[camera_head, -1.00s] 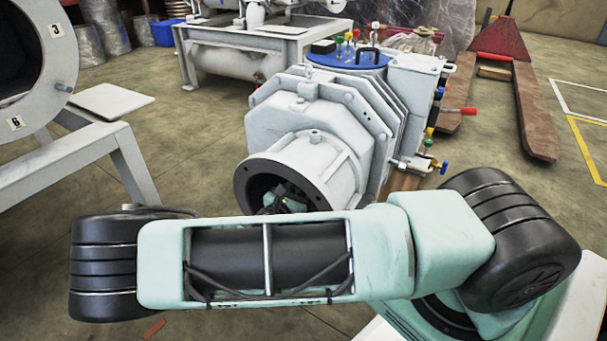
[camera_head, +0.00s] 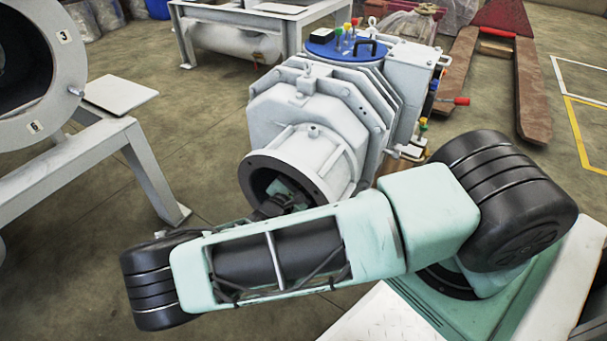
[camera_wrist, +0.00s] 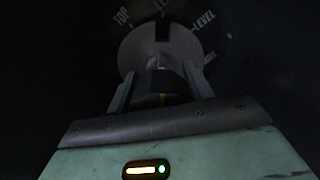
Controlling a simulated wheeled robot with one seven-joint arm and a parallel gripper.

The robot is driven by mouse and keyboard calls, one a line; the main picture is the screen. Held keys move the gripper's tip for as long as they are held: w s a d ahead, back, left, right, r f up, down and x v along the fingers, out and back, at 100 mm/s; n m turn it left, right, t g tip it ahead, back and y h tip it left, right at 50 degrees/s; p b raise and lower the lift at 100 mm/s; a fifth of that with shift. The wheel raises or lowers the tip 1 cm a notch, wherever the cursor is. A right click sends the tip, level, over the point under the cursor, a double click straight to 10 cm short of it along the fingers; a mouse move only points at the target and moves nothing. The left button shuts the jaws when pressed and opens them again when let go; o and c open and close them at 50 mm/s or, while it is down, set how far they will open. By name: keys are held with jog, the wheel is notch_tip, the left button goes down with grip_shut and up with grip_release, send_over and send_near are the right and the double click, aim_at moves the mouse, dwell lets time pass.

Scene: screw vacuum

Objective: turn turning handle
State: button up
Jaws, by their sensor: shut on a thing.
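The turning handle (camera_wrist: 163,77) shows in the wrist view as a dark block on a round grey disc (camera_wrist: 140,47). Pale letters around the disc include "TOP" and "LEVEL". My gripper (camera_wrist: 159,72) has a finger on each side of the handle and is shut on it. The wrist picture is dark, so the exact contact is hard to see. In the head view, the grey vacuum pump (camera_head: 318,150) has a round open flange facing me. My forearm crosses in front of it, and my gripper is mostly hidden at the flange's dark opening.
A large grey cylinder on a frame (camera_head: 70,160) stands at the left. A blue lid (camera_head: 345,47) and small colored valves top the pump. A red and brown pallet truck (camera_head: 533,90) is at the back right. Bare floor lies between the frame and the pump.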

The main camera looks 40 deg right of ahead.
jog(key=shift+s, duration=0.1)
dwell(0.4)
jog(key=o, duration=1)
jog(key=shift+a, duration=0.1)
jog(key=p+v, duration=0.4)
jog(key=v, duration=1.3)
jog(key=shift+a, duration=0.15)
